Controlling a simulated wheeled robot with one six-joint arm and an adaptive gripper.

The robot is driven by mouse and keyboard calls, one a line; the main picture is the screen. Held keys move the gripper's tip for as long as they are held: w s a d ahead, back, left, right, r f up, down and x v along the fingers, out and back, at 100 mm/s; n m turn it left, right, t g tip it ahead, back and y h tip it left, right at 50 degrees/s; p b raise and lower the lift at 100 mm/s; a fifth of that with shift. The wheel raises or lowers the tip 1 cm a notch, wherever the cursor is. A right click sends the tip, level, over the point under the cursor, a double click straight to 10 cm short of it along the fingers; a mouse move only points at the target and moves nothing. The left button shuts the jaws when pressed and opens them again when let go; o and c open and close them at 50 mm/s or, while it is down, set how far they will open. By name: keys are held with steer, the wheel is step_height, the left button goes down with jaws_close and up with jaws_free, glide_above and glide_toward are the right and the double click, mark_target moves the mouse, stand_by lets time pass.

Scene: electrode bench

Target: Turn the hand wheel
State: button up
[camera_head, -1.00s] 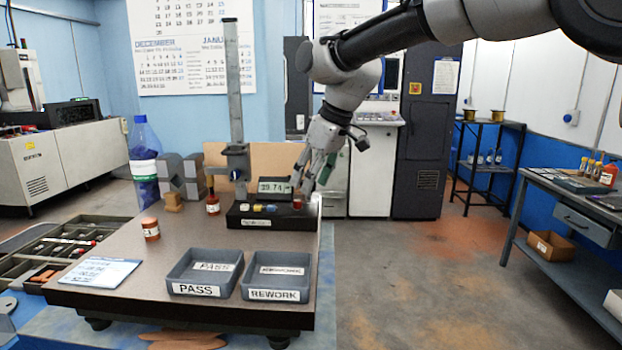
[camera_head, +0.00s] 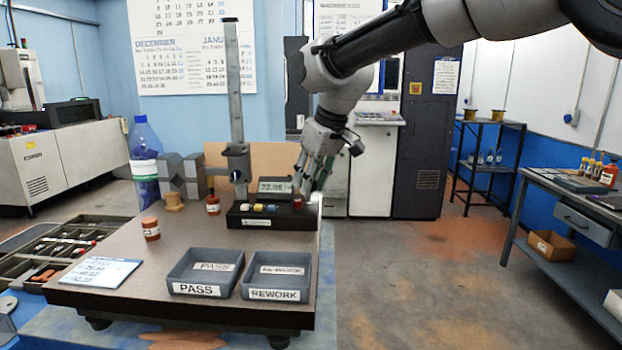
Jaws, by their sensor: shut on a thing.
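The hand wheel (camera_head: 316,199) seems to be the small pale part at the right end of the black device (camera_head: 270,221); it is mostly hidden by my fingers. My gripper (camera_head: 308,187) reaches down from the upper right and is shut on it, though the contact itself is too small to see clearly. The device carries a row of small coloured pieces, with a dark red one (camera_head: 298,202) just left of my fingertips.
A tall grey column stand (camera_head: 235,110) rises left of the display. PASS (camera_head: 197,289) and REWORK (camera_head: 274,294) trays sit at the front of the bench. Open floor (camera_head: 430,280) lies right of the bench.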

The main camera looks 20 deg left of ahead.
steer(key=shift+m+t, duration=0.4)
steer(key=shift+m, duration=0.7)
steer(key=o, duration=1)
steer(key=v, duration=1.2)
steer(key=shift+a, duration=0.2)
steer(key=shift+r, duration=0.15)
